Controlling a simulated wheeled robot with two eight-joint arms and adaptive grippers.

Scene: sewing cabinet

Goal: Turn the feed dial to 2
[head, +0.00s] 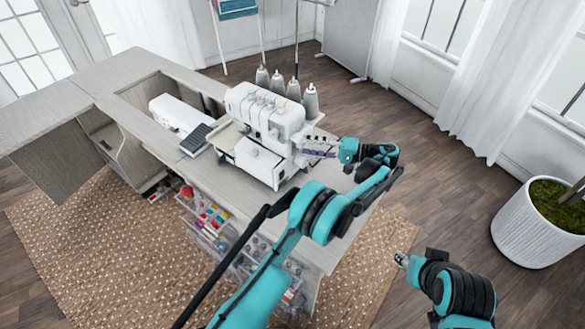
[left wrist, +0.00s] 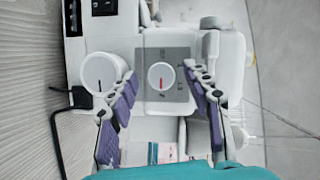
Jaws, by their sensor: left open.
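The white serger (head: 262,125) stands on the cabinet top, its right end facing my left gripper (head: 322,150). In the left wrist view, the feed dial (left wrist: 161,76) is a round white dial with a red mark, set on a grey panel. The numbers around it are too small to read. My left gripper (left wrist: 160,82) is open, its purple-padded fingers on either side of the dial, apart from each other. I cannot tell whether they touch it. My right gripper (head: 401,259) is low at the right, away from the machine; its fingers are too small to judge.
A larger white knob (left wrist: 103,72) sits just left of the dial, close to the left finger. Thread cones (head: 293,90) stand behind the serger. A second white machine (head: 181,114) is at its left. A planter (head: 540,225) stands at the far right.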

